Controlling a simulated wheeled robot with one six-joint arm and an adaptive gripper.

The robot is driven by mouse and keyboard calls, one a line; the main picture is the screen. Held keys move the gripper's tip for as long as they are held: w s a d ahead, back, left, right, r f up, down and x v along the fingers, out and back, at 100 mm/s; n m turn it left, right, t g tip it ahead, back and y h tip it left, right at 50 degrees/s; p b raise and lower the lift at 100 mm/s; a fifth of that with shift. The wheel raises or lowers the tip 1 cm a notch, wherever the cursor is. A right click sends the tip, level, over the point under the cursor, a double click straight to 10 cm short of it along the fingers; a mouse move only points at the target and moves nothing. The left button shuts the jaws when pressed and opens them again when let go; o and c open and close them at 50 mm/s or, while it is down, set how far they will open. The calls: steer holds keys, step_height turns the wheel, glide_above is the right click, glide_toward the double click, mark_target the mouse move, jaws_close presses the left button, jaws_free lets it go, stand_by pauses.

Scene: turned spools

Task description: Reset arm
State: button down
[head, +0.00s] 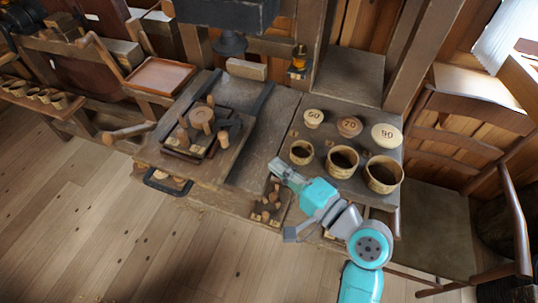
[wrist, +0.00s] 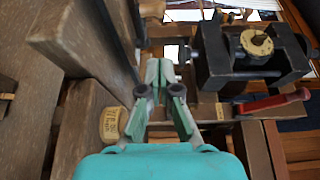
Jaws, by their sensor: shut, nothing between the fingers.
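My gripper (head: 279,169) is at the end of my teal arm, over the front part of the workbench (head: 262,140), left of the three round wooden containers. It is shut and empty. In the wrist view my gripper (wrist: 160,72) points away from the camera, its fingertips together. I cannot tell whether it touches the bench; no object is held in it.
Containers (head: 302,152), (head: 342,161) and (head: 383,174) stand right of my gripper, with lids marked 50 (head: 313,118), 70 (head: 349,126) and 90 (head: 386,136) behind them. A tray of turned pieces (head: 268,207) lies close below my gripper. A chair (head: 440,220) stands right.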

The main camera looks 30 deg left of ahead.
steer(key=shift+s+d, duration=0.1)
steer(key=shift+d, duration=0.3)
steer(key=s+d+f+m+t+h, duration=0.25)
steer(key=d+f+t+h, duration=0.25)
steer(key=d+f, duration=0.5)
steer(key=s+d+f+m+t+h, duration=0.1)
steer(key=s+d+f+t+h, duration=0.45)
steer(key=d, duration=0.75)
steer(key=s+d+f+n+h, duration=0.25)
steer(key=s+d+h, duration=0.25)
steer(key=s+d, duration=0.45)
steer(key=s+d+r+n+h, duration=0.2)
steer(key=s+r, duration=0.3)
steer(key=s, duration=0.5)
steer(key=shift+d+n, duration=0.5)
steer(key=shift+n, duration=0.2)
steer(key=shift+t, duration=0.25)
